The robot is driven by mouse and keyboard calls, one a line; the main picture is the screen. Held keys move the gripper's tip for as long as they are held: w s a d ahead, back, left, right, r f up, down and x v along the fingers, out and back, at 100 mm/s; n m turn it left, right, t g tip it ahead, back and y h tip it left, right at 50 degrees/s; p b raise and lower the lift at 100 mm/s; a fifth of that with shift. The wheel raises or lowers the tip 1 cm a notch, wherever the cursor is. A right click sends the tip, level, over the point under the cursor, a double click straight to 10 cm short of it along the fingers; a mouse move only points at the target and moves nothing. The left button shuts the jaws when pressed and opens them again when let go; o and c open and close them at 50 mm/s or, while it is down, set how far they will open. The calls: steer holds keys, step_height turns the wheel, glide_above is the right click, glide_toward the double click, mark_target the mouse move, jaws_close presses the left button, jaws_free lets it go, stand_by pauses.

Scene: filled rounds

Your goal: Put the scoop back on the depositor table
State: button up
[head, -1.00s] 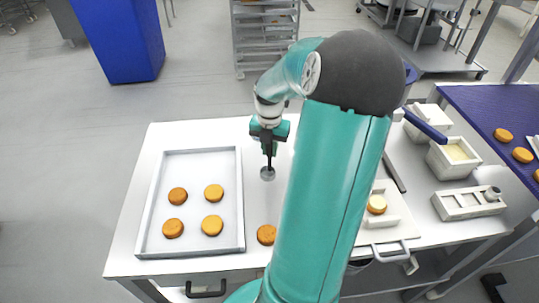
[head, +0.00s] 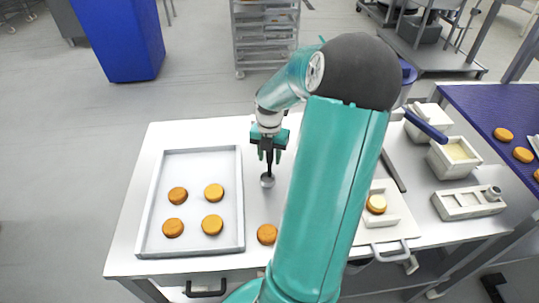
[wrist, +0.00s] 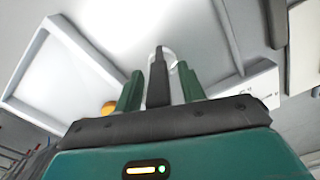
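The scoop (head: 268,167) has a dark upright handle and a small round grey end. It is over the white table, just right of the tray; whether its end touches the tabletop I cannot tell. My gripper (head: 268,153) is open, its two green fingers spread on either side of the handle. In the wrist view the dark scoop handle (wrist: 158,82) stands between the fingers, with a narrow gap on each side. The white table (head: 200,136), seemingly the depositor table, spans the middle of the head view.
A pale tray (head: 241,215) holds several orange-brown rounds. One round (head: 267,234) lies beside it. White containers (head: 453,158) and a purple-topped table (head: 490,108) are further right. My arm hides the table's middle.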

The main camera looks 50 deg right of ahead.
step_height(320, 180, up, 12)
steer(key=shift+r, duration=0.2)
steer(key=w+a+r+m+h, duration=0.1)
steer(key=a+r+m, duration=0.15)
steer(key=a, duration=0.45)
steer(key=w+a+r+m+t+h, duration=0.1)
steer(key=w+a+m, duration=0.1)
steer(key=a+m, duration=0.3)
steer(key=w+a+r+m, duration=0.1)
steer(key=a+r+m, duration=0.1)
steer(key=a, duration=0.6)
steer(key=s+a+r+m+t+y, duration=0.1)
steer(key=s+a+m+t, duration=0.1)
steer(key=a+m, duration=0.4)
steer(key=s+a+r+m+t+y, duration=0.1)
steer(key=s+a+m, duration=0.4)
steer(key=a, duration=0.6)
steer(key=shift+s+a+m+t, duration=0.2)
steer(key=shift+a+m+t, duration=0.2)
steer(key=shift+m+t, duration=0.35)
steer(key=shift+s+r, duration=0.1)
steer(key=shift+s, duration=0.05)
